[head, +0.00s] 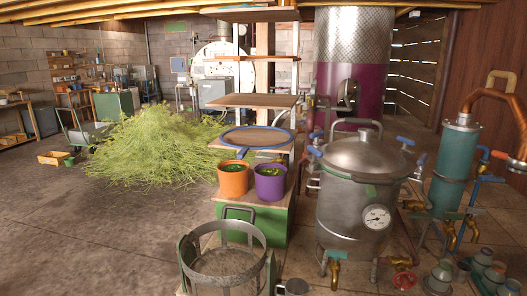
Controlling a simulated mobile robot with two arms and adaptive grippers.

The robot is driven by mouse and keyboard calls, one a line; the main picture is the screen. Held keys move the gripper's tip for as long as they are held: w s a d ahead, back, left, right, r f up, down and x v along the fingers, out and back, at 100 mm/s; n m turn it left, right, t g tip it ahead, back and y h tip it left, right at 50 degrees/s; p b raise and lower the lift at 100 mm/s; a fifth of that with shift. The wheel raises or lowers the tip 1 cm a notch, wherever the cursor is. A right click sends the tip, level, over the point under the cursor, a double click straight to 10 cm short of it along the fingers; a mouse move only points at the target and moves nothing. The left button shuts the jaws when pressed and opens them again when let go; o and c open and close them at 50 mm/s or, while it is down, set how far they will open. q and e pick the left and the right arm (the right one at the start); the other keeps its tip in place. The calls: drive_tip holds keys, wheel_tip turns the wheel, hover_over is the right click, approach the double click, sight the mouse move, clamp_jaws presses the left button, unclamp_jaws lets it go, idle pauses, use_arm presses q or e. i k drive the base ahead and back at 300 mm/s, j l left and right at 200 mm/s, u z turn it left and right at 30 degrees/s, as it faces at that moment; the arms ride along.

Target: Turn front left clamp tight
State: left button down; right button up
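The metal still pot (352,205) stands at the right of centre with its domed lid (360,152) on and a loop handle on top. Blue-handled clamps sit around the lid's rim. The front left clamp (314,151) shows at the left side of the rim, its blue handle sticking outward. Another clamp (405,141) shows at the back right with its blue handle raised. I cannot tell from this view how tight the clamps are. Neither of my grippers is in the head view.
An orange pot (233,181) and a purple pot (270,183) of herbs stand on a green cabinet left of the still. A metal basket frame (224,262) stands in front. A teal condenser (455,165) with copper pipe is at the right.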

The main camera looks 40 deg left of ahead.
sight(312, 159)
drive_tip(key=j+u, duration=0.1)
drive_tip(key=u, duration=0.65)
drive_tip(key=l+u, duration=0.2)
drive_tip(key=l, duration=0.2)
